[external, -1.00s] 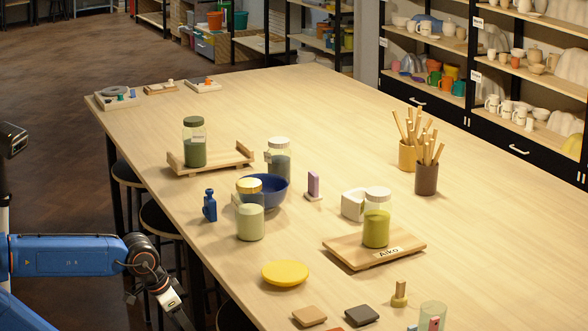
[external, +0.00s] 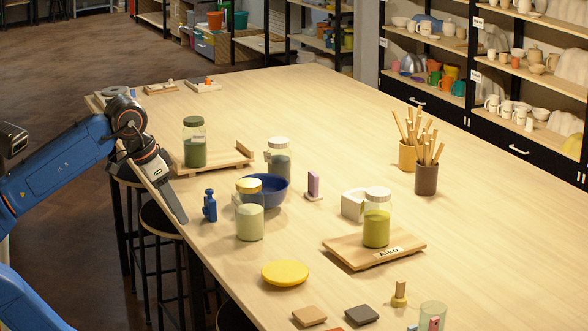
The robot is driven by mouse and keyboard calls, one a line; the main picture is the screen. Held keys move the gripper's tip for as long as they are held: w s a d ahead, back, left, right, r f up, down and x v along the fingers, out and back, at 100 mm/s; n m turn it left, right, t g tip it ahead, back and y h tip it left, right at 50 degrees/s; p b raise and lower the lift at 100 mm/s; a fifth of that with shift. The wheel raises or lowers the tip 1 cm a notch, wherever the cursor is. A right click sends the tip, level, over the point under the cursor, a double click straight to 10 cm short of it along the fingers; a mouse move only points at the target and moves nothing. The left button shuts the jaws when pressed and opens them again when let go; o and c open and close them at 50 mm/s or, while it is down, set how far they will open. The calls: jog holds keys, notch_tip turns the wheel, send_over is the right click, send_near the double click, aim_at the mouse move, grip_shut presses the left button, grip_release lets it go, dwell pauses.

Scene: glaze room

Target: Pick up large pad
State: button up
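A round yellow pad (external: 285,272) lies flat near the front left edge of the table; it is the largest pad-like thing in view. Two smaller square pads, one tan (external: 309,316) and one dark (external: 362,315), lie in front of it. My gripper (external: 174,203) hangs at the left edge of the table, left of the blue bottle-shaped thing and well apart from the yellow pad. Its fingers are seen edge-on and overlap, so I cannot tell whether they are open or shut. I see nothing held in it.
A blue bowl (external: 266,191) and a pale-filled jar (external: 250,212) stand behind the yellow pad. A blue bottle-shaped thing (external: 209,205) stands near the left edge. A wooden board (external: 344,250) bears a green jar (external: 376,220).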

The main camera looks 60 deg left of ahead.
jog(key=w+d+r+m+g+h, duration=0.1)
jog(key=w+d+r+m, duration=0.2)
jog(key=w, duration=0.4)
jog(key=w+d+r+m, duration=0.2)
jog(key=w+d+r, duration=0.1)
jog(key=w, duration=0.3)
jog(key=m+g, duration=0.4)
jog(key=m, duration=0.9)
send_over(401, 280)
notch_tip(401, 280, down, 6)
jog(key=shift+h, duration=0.4)
jog(key=shift+d+f, duration=0.2)
jog(key=shift+f, duration=5.95)
jog(key=shift+c, duration=0.2)
grip_shut()
